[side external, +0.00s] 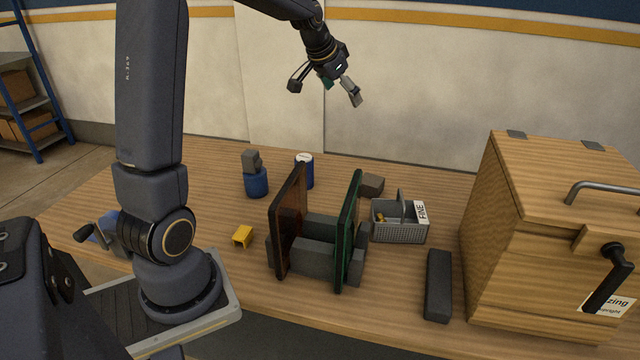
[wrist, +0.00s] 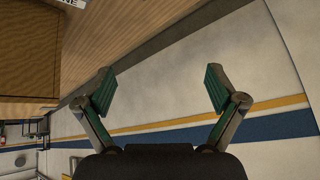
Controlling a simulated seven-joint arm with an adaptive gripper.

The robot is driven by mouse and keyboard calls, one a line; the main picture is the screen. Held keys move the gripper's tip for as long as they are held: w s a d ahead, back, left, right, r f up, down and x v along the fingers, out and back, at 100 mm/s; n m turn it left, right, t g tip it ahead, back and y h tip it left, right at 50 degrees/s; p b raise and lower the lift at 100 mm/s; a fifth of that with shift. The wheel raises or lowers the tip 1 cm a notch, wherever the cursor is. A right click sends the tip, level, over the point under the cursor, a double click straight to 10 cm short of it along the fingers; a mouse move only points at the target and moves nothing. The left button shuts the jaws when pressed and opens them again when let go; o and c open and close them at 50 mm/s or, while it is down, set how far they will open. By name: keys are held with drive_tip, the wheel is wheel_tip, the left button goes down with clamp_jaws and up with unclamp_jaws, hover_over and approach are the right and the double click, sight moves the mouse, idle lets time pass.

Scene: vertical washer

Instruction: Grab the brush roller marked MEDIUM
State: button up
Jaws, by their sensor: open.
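No roller with a readable MEDIUM mark shows in either view. In the side view a grey basket (side external: 399,230) with a handle stands on the table, with a white label (side external: 421,212) reading FINE at its right end. Small yellow and grey pieces lie inside it, too small to identify. My gripper (side external: 327,92) is open and empty, high above the table, behind and above the upright panels. In the wrist view my gripper (wrist: 160,90) has its two green-padded fingers wide apart, with only wall between them.
Brown (side external: 287,222) and green (side external: 348,232) panels stand upright around grey blocks (side external: 308,252). A grey block tops a blue cylinder (side external: 256,182); a blue can (side external: 305,171) is nearby. A yellow piece (side external: 242,236), dark bar (side external: 438,286) and large wooden box (side external: 490,250) are also on the table.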

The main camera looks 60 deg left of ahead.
drive_tip(key=s+a+f+n+g, duration=0.1)
drive_tip(key=s+a+f+n, duration=0.15)
drive_tip(key=a+f, duration=0.75)
drive_tip(key=n+g, duration=0.1)
drive_tip(key=n, duration=0.1)
approach(303, 157)
drive_tip(key=shift+m, duration=0.25)
drive_tip(key=x, duration=0.8)
drive_tip(key=shift+d, duration=0.1)
drive_tip(key=shift+x, duration=3.1)
drive_tip(key=shift+s+d, duration=0.1)
drive_tip(key=shift+s, duration=0.1)
drive_tip(key=c, duration=1.4)
